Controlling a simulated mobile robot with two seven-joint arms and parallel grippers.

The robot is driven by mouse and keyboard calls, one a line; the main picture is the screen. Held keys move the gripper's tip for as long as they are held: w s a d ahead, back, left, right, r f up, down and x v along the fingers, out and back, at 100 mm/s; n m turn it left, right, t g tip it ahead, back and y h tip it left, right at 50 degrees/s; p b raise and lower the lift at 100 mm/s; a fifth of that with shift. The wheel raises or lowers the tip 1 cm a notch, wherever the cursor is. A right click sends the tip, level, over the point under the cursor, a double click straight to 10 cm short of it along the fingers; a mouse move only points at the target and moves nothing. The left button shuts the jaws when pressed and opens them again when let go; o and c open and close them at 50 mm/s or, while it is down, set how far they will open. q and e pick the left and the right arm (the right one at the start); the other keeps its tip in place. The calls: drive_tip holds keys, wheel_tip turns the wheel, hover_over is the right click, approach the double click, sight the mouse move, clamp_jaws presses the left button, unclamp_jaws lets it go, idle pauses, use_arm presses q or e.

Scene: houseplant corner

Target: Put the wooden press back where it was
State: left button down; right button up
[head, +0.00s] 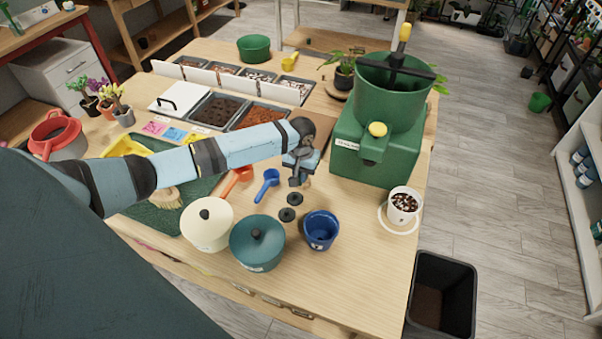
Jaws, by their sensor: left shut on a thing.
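My left gripper (297,178) reaches in from the left over the middle of the table, just above two small dark discs (287,214). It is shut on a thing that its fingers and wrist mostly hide. I cannot make out the shape of this thing or tell whether it is the wooden press. I cannot clearly pick out a wooden press elsewhere on the table. My right gripper is not in view.
A blue scoop (267,184), a blue pot (321,230), a teal lidded pot (257,243) and a cream one (207,223) stand nearby. A green machine (375,145) stands right of the gripper, with a white pot (403,206) in front. Bare wood lies between (350,207).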

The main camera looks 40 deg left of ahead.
use_arm(q)
drive_tip(key=shift+f, duration=0.1)
drive_tip(key=c, duration=1.2)
unclamp_jaws()
drive_tip(key=shift+o, duration=0.2)
drive_tip(key=shift+r, duration=0.25)
wheel_tip(320, 180, up, 12)
drive_tip(key=shift+f, duration=0.15)
